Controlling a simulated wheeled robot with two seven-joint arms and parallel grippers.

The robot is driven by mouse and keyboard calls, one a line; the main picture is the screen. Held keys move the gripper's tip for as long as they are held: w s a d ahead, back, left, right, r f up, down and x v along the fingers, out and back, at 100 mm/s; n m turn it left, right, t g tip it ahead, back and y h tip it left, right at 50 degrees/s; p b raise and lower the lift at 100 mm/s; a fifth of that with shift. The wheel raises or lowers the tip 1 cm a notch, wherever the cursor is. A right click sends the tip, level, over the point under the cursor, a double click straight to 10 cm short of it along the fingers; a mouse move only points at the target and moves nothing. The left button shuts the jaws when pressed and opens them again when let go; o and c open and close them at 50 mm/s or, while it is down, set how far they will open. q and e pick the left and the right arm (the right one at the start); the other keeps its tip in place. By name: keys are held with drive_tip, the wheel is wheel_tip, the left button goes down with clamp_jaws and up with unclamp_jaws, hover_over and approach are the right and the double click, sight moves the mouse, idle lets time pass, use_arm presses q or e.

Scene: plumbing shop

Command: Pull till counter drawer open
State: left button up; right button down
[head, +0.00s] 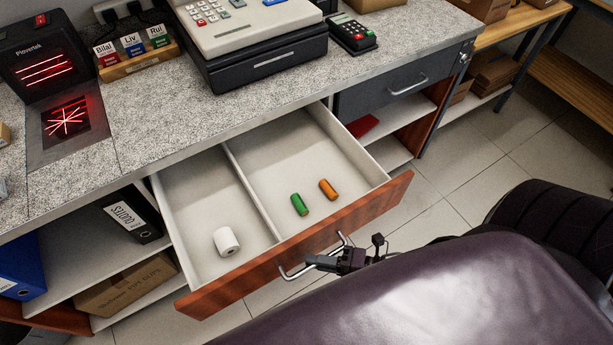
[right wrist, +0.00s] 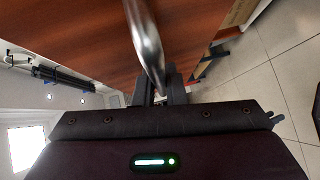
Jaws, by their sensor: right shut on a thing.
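The till counter drawer (head: 275,238) stands well open, pulled out from under the grey stone counter. It has a reddish wood front and a white inside with one divider. A white paper roll (head: 226,241) lies in its left part, and a green roll (head: 299,204) and an orange roll (head: 328,189) lie in its right part. My right gripper (head: 322,261) is shut on the drawer's metal handle (head: 293,273). In the right wrist view the handle (right wrist: 144,35) runs down between the fingers (right wrist: 158,88). My left gripper is not in view.
A cash register (head: 255,40) and a card terminal (head: 352,33) stand on the counter. A second, closed grey drawer (head: 395,85) is to the right. Open shelves below hold binders (head: 125,218) and a cardboard box (head: 128,285). Tiled floor (head: 460,150) is clear at the right.

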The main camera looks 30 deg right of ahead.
drive_tip(key=shift+s, duration=0.95)
drive_tip(key=c, duration=1.5)
unclamp_jaws()
drive_tip(key=shift+d, duration=0.1)
drive_tip(key=v, duration=0.7)
drive_tip(key=shift+s+d, duration=0.25)
drive_tip(key=shift+d, duration=0.05)
